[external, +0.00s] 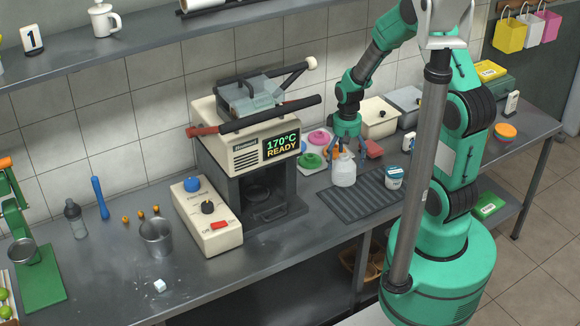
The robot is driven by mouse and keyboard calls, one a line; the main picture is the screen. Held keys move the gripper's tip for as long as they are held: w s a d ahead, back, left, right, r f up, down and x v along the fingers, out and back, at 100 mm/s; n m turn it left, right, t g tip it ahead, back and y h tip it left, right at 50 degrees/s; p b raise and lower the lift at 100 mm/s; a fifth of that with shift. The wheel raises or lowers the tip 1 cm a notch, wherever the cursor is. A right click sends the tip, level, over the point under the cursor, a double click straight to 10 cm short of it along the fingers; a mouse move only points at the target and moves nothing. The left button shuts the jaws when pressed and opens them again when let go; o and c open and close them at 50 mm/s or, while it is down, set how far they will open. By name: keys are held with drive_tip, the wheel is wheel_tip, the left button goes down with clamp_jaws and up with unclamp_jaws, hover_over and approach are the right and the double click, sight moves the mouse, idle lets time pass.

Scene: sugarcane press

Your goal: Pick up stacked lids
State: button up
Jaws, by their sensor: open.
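Several coloured lids lie on a light tray (304,170) right of the press: a pink lid (319,137), a green lid (311,160) and an orange lid (329,153) partly hidden by my gripper. I cannot tell which of them are stacked. My gripper (348,158) points down with its fingers apart, just right of the lids. It is over or around the top of a white jar (343,174); I cannot tell whether it touches it.
A dark ribbed mat (350,203) lies in front, with a white-and-blue cup (394,178) on it. The press (250,150) reading "170°C READY" stands left. A lidded cream box (379,118) and a red item (374,149) are behind right. A metal cup (156,238) stands left.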

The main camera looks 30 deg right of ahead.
drive_tip(key=shift+f+b, duration=0.95)
drive_tip(key=shift+f, duration=1.7)
drive_tip(key=shift+s, duration=0.1)
drive_tip(key=c, duration=1.3)
drive_tip(key=shift+o, duration=0.2)
drive_tip(key=shift+r, duration=0.2)
drive_tip(key=shift+r, duration=0.25)
wheel_tip(320, 180, up, 3)
drive_tip(key=shift+p, duration=0.8)
drive_tip(key=s, duration=0.5)
drive_tip(key=s+p, duration=0.1)
drive_tip(key=s, duration=0.4)
drive_tip(key=s+r+p, duration=0.1)
drive_tip(key=s, duration=0.5)
drive_tip(key=shift+a+r, duration=0.1)
drive_tip(key=shift+a, duration=0.15)
